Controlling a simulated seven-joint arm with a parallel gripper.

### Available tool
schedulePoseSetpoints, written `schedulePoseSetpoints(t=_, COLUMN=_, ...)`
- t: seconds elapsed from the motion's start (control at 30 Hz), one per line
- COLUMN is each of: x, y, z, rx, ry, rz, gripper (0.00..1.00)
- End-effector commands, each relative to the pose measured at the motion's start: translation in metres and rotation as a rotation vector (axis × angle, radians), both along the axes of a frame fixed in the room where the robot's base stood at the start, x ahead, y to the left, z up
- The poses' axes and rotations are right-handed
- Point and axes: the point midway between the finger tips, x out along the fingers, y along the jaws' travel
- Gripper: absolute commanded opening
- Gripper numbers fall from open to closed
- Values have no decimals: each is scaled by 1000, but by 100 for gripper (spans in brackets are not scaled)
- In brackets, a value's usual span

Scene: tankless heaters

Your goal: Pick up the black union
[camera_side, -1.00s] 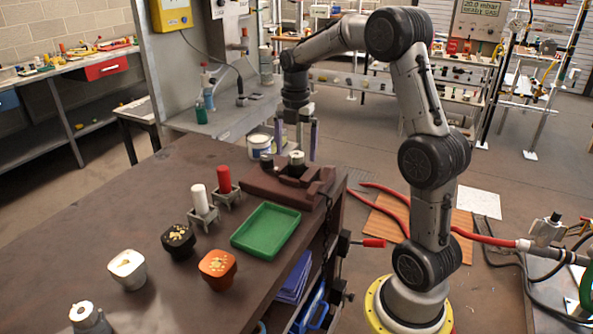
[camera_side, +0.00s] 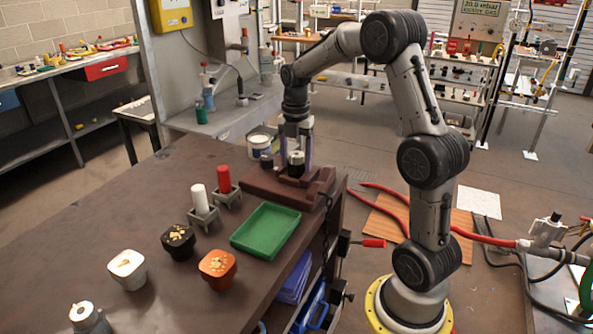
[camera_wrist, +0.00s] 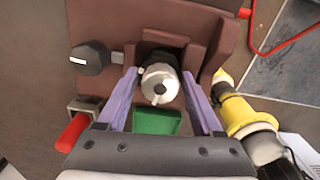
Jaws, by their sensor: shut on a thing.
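The black union (camera_side: 296,165) stands upright at the brown vise, with a pale metal top. In the wrist view the union's black body (camera_wrist: 165,53) shows behind its silver-white end (camera_wrist: 160,84). My gripper (camera_side: 295,160) is lowered over the vise with a purple finger on each side of the union. In the wrist view my gripper (camera_wrist: 160,74) is shut on the union's black part. The exact contact at the fingertips is partly hidden. The union still sits at the vise's recess.
The brown vise (camera_side: 262,187) has a black knob (camera_wrist: 90,58) on one side. A green tray (camera_side: 265,231) lies in front. Red (camera_side: 224,179) and white (camera_side: 198,197) cylinders on stands are to the left. Black (camera_side: 178,241), orange (camera_side: 217,269) and white (camera_side: 127,270) pots stand nearer.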

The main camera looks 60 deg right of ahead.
Motion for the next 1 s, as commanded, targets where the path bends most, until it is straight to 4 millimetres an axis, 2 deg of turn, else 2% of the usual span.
schedulePoseSetpoints(t=0.03, x=0, y=0, z=0, rx=-1, ry=-1, rz=0, gripper=5)
schedulePoseSetpoints(t=0.07, x=0, y=0, z=0, rx=-1, ry=-1, rz=0, gripper=0)
schedulePoseSetpoints(t=0.57, x=1, y=-1, z=6, rx=-3, ry=-5, rz=0, gripper=0)
schedulePoseSetpoints(t=0.8, x=1, y=-1, z=33, rx=-5, ry=-9, rz=0, gripper=0)
schedulePoseSetpoints(t=1.0, x=-24, y=14, z=69, rx=-5, ry=-10, rz=0, gripper=0)
